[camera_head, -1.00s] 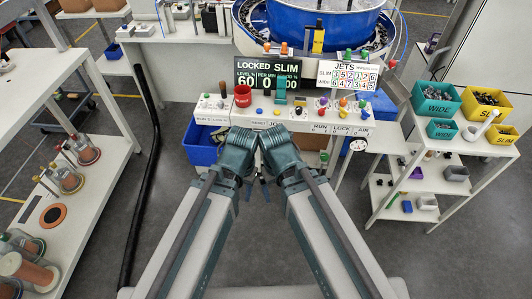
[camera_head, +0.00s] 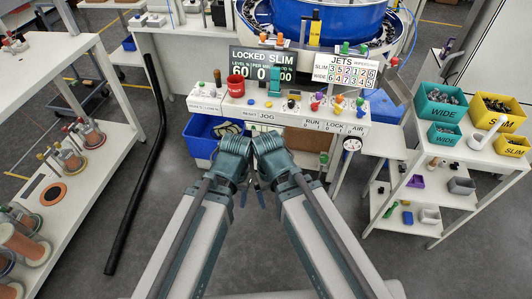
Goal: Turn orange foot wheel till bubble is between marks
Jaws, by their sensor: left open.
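I cannot make out an orange foot wheel, a bubble or its marks for certain. The machine's white control panel (camera_head: 225,110) stands ahead, below the blue bowl (camera_head: 290,18). My two arms reach forward from the bottom and their teal wrists almost meet in front of the panel. My left gripper (camera_head: 250,194) is open; narrow dark blue finger parts show below the wrists, with nothing visible between them. The right gripper's fingers are mostly hidden by its wrist, so its state is unclear.
A blue bin (camera_head: 203,136) sits under the panel. A shelf with reels and an orange disc (camera_head: 52,193) stands at left. Labelled green bins (camera_head: 440,113) and yellow bins (camera_head: 498,116) stand at right. Grey floor is clear around my arms.

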